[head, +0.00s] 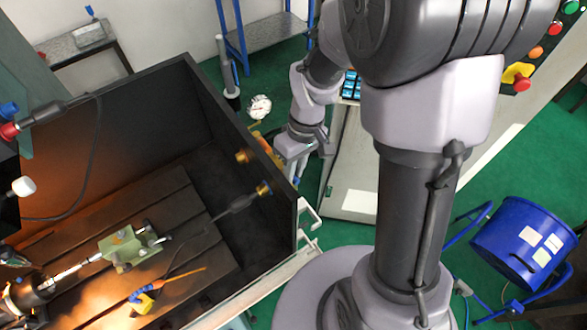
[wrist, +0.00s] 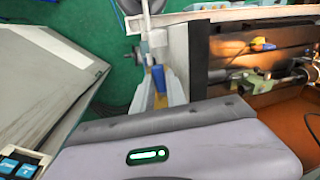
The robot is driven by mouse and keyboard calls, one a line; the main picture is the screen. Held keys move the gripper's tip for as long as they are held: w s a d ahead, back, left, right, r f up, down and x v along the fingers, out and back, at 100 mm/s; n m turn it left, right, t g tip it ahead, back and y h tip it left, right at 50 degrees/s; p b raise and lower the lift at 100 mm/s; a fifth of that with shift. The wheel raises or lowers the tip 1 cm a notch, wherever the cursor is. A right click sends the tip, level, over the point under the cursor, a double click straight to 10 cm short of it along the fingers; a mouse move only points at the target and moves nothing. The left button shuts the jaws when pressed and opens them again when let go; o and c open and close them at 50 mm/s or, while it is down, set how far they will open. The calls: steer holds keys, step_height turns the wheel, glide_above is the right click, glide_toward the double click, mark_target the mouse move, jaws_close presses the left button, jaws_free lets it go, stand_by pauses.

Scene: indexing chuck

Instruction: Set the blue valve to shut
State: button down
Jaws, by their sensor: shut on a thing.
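In the wrist view the blue valve (wrist: 158,78) shows as a small blue lever between the pale fingers of my gripper (wrist: 160,88). My gripper is shut on this blue lever. A grey metal fitting stands just beyond the lever, beside the machine wall. In the head view my gripper (head: 297,155) reaches down outside the machine's right wall.
A round white gauge (head: 260,107) and an orange-brass pipe (head: 268,147) are close to my gripper. The open dark machine tub (head: 215,105) lies to the left. A grey cabinet (head: 350,170) stands right of my gripper. A blue drum (head: 520,240) is farther right.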

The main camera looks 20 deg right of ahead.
steer(key=c, duration=1.3)
jaws_free()
steer(key=shift+d, duration=0.1)
steer(key=shift+c, duration=0.2)
